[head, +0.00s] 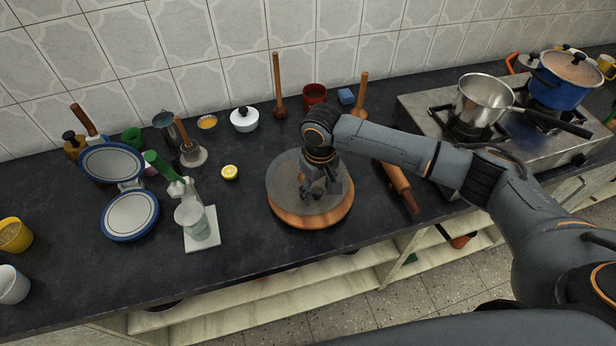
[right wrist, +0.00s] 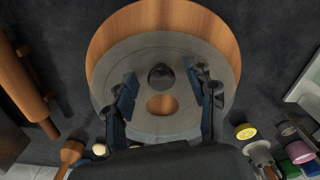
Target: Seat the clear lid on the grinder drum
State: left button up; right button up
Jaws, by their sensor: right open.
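The grinder drum (head: 312,217) is a round orange-brown wooden body on the dark counter, in the middle of the head view. The lid (head: 285,180) is a grey see-through disc lying over the top of the drum. In the right wrist view the lid (right wrist: 118,60) covers much of the drum (right wrist: 160,17), whose wood shows as a wide crescent beyond one side. A dark knob (right wrist: 161,76) stands on the lid. My right gripper (head: 322,190) is over the lid, its open fingers either side of the knob. Whether the lid is fully seated is unclear.
A rolling pin (head: 400,187) lies right of the drum, near the stove (head: 440,125) with its pots. A halved lemon (head: 230,172) and a white scale-like stand (head: 203,237) are to the left.

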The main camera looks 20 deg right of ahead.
grip_shut()
jog(key=shift+r, duration=0.1)
